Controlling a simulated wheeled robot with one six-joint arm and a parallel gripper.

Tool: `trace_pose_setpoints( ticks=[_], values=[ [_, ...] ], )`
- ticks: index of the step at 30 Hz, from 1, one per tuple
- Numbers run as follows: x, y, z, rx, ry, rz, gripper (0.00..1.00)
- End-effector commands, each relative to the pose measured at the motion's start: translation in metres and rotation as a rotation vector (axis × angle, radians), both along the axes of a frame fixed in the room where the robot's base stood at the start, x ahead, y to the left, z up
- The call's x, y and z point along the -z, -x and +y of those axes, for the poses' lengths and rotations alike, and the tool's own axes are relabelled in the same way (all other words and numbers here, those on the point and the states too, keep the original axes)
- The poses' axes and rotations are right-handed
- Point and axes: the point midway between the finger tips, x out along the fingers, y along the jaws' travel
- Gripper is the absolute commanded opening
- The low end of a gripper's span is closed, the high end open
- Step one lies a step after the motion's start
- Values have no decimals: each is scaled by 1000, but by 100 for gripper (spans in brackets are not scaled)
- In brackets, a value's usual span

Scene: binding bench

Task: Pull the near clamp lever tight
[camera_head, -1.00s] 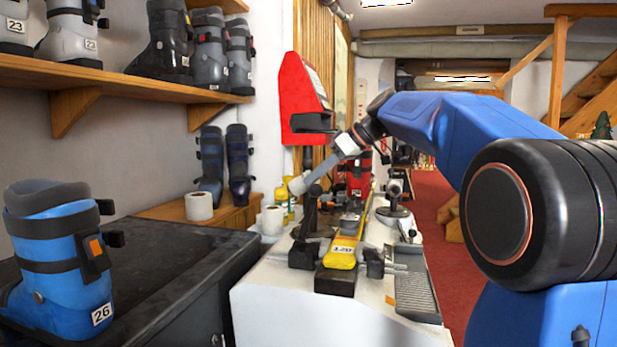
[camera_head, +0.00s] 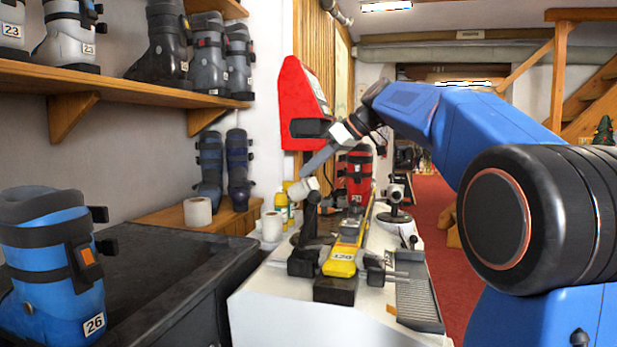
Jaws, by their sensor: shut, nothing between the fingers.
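The near clamp (camera_head: 303,263) has dark jaws on both sides of a yellow-tipped ski marked 120 (camera_head: 341,262). A dark upright piece that looks like its lever (camera_head: 309,226) rises behind the left jaw. My gripper (camera_head: 303,189) is at the lower end of my arm, close to the top of that upright. It is shut and empty. Its fingers are too small to make out, and I cannot tell whether they touch the upright.
The white bench (camera_head: 290,318) carries a grated tray (camera_head: 418,303) at right. A red boot (camera_head: 355,172) stands behind. A dark cabinet (camera_head: 165,265) with a blue boot (camera_head: 55,265) is at left. Red carpet (camera_head: 445,270) lies open to the right.

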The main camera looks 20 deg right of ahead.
Motion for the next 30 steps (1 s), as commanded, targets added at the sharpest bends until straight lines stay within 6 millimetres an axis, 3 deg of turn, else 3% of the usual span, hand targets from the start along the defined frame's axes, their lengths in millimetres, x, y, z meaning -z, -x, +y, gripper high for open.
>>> trace_pose_setpoints(
  ticks=[13, 30],
  values=[
    [-38, 33, -41, 2, 0, -1, 0],
    [-46, 40, -48, -1, -1, 0, 0]
  ],
)
